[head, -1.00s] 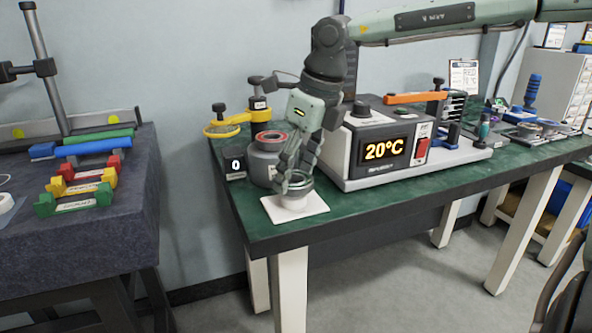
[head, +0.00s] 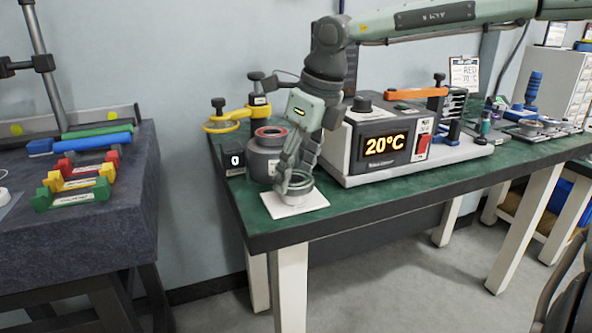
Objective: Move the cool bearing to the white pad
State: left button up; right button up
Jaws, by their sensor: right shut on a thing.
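The bearing (head: 301,185), a grey metal ring, is at the white pad (head: 287,211) on the near left corner of the green bench. My right gripper (head: 290,182) comes down from above and is shut on the ring's left side. The ring looks level and very low over the pad or touching it; I cannot tell which. The fingers hide part of the ring. My left gripper is not in view.
A grey cylinder with a red-ringed top (head: 270,134) stands just behind the pad. The heater box reading 20°C (head: 385,146) is close to the right. A yellow-handled tool (head: 228,120) lies behind. The bench's front edge (head: 330,230) is near the pad.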

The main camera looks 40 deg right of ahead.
dwell(0.3)
jog(key=o, duration=1.5)
jog(key=shift+f, duration=0.1)
notch_tip(320, 180, up, 8)
jog(key=p, duration=0.4)
